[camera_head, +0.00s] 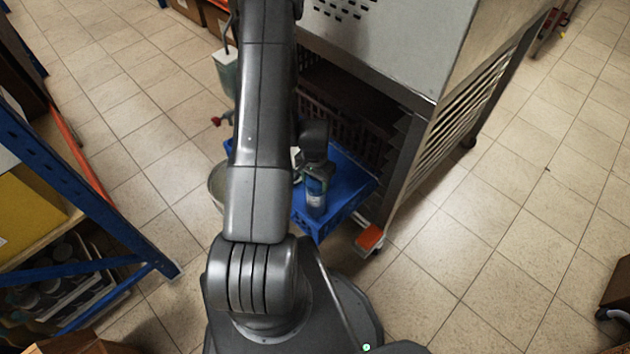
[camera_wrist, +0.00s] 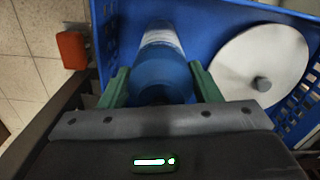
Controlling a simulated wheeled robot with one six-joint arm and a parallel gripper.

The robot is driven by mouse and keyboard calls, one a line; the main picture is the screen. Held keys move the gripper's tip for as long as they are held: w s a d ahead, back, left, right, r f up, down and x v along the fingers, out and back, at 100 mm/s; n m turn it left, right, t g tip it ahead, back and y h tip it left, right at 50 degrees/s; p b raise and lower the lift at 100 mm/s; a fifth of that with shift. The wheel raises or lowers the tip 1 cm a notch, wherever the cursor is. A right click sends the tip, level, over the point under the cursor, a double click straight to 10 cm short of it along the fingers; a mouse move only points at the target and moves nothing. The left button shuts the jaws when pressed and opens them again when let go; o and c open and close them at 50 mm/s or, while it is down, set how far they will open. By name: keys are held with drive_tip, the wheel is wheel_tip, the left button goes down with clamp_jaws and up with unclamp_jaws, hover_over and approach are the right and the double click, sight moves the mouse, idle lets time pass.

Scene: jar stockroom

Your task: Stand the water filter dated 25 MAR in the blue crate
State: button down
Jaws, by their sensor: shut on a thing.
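My gripper (camera_wrist: 160,86) is shut on a blue cylindrical water filter (camera_wrist: 163,62) with a pale band, its green fingers on either side of it. No date is readable. In the head view the filter (camera_head: 316,188) looks roughly upright over the blue crate (camera_head: 350,187), below my dark wrist. The crate's blue wall (camera_wrist: 118,22) shows behind the filter in the wrist view. I cannot tell whether the filter's base touches the crate floor. My arm hides the crate's left part in the head view.
A white round disc with a grey knob (camera_wrist: 285,50) lies in the crate, right of the filter. A metal cabinet (camera_head: 400,45) stands behind the crate, with an orange piece (camera_head: 369,238) at its lower corner. Blue shelving (camera_head: 75,200) stands left.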

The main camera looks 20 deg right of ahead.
drive_tip(key=shift+f, duration=0.15)
drive_tip(key=shift+c, duration=2.3)
unclamp_jaws()
wheel_tip(320, 180, up, 12)
drive_tip(key=shift+r+p, duration=0.2)
drive_tip(key=shift+p, duration=0.8)
